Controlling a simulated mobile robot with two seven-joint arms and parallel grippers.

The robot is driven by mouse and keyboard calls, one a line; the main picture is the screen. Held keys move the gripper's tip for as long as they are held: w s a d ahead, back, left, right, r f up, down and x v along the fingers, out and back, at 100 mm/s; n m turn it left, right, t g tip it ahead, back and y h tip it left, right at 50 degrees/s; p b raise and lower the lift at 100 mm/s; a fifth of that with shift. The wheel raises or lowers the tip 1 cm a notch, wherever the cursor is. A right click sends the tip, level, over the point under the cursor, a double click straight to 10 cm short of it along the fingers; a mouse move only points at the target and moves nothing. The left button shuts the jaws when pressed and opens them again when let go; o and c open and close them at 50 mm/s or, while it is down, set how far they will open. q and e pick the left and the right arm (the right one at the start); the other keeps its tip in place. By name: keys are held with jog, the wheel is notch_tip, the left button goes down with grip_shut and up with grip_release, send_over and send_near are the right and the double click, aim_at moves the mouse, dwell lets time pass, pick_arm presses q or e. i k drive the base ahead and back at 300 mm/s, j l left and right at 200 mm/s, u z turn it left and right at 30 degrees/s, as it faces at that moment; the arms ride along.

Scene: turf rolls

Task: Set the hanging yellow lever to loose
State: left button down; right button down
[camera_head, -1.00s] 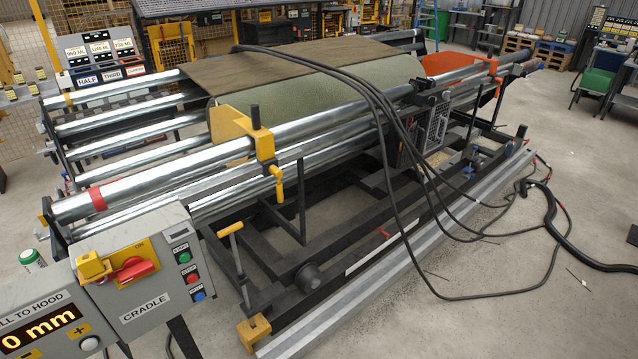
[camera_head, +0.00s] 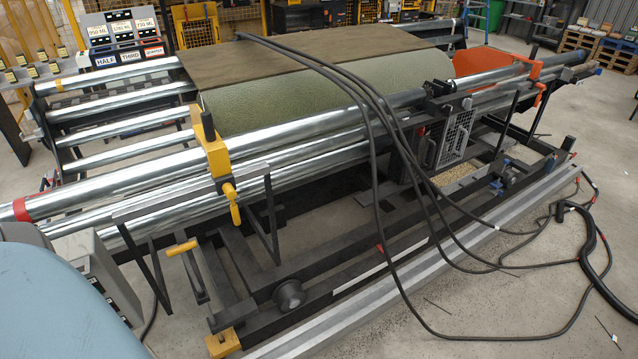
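The hanging yellow lever (camera_head: 233,204) hangs down from a yellow clamp block (camera_head: 213,150) on the front steel roller tube. A dark upright knob stands on top of the block. I cannot read any loose or tight marking beside the lever. A separate yellow T-handle (camera_head: 181,248) sits lower, on the black frame at the front. Neither of my grippers is in view. My own pale blue arm link fills the lower left corner and touches nothing visible at the lever.
Green turf (camera_head: 290,105) lies over the rollers under a brown sheet. Black hoses (camera_head: 372,150) drape across the machine to the floor on the right. An orange guard (camera_head: 490,62) stands at the far end. A grey box (camera_head: 105,275) is partly hidden.

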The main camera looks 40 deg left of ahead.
aim_at(230, 193)
jog(key=i+l+z, duration=0.1)
jog(key=i+z, duration=0.2)
jog(key=i, duration=1.25)
jog(key=i+u, duration=0.2)
jog(key=u, duration=0.2)
jog(key=i+u, duration=0.2)
jog(key=u, duration=0.15)
jog(key=i+l+u, duration=0.1)
jog(key=u, duration=0.3)
jog(key=i+l+u, duration=0.15)
jog(key=u, duration=0.2)
jog(key=i+u, duration=0.2)
jog(key=u, duration=0.25)
jog(key=i+l+u, duration=0.1)
jog(key=u, duration=0.35)
jog(key=i+l+u, duration=0.2)
jog(key=u, duration=0.25)
jog(key=i+l+u, duration=0.2)
jog(key=u, duration=0.25)
